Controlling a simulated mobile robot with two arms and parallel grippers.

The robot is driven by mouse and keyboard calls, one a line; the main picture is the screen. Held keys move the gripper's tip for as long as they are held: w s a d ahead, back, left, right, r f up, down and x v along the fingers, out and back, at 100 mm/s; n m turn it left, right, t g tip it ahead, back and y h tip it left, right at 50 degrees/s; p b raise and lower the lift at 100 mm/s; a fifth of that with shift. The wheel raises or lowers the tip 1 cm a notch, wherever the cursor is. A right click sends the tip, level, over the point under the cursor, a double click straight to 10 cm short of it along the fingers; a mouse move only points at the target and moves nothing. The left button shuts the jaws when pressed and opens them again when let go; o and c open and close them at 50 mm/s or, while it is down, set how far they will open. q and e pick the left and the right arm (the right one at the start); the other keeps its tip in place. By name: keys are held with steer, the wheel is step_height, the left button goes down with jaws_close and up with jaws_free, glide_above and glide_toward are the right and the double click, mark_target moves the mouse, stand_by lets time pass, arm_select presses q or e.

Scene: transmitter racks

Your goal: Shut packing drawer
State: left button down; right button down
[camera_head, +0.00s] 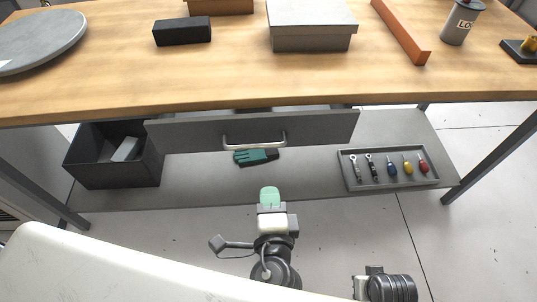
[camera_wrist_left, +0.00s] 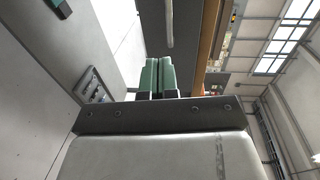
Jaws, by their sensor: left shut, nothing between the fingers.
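The drawer (camera_head: 310,130) hangs under the wooden tabletop and has a dark grey front with a silver bar handle (camera_head: 255,144). It stands partly open: a strip of its inside shows between its front and the table edge. My left gripper (camera_head: 270,192) has green fingertips and is in front of and below the drawer handle, apart from it in the head view. Its fingers are together and empty. In the left wrist view, the green fingers (camera_wrist_left: 158,75) point towards the grey drawer front (camera_wrist_left: 188,40) and its handle (camera_wrist_left: 169,22).
The workbench (camera_head: 230,85) carries boxes, an orange bar, a grey disc and a can. On the lower shelf (camera_head: 210,185) are a dark open bin (camera_head: 85,170), a green-and-black glove (camera_head: 257,157) and a tool tray (camera_head: 350,185). Clear floor lies in front.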

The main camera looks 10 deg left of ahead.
mark_target(265, 145)
arm_select(q)
steer(key=r+x, duration=0.1)
steer(key=x, duration=0.9)
steer(key=shift+w, duration=0.2)
arm_select(e)
steer(key=shift+f, duration=0.25)
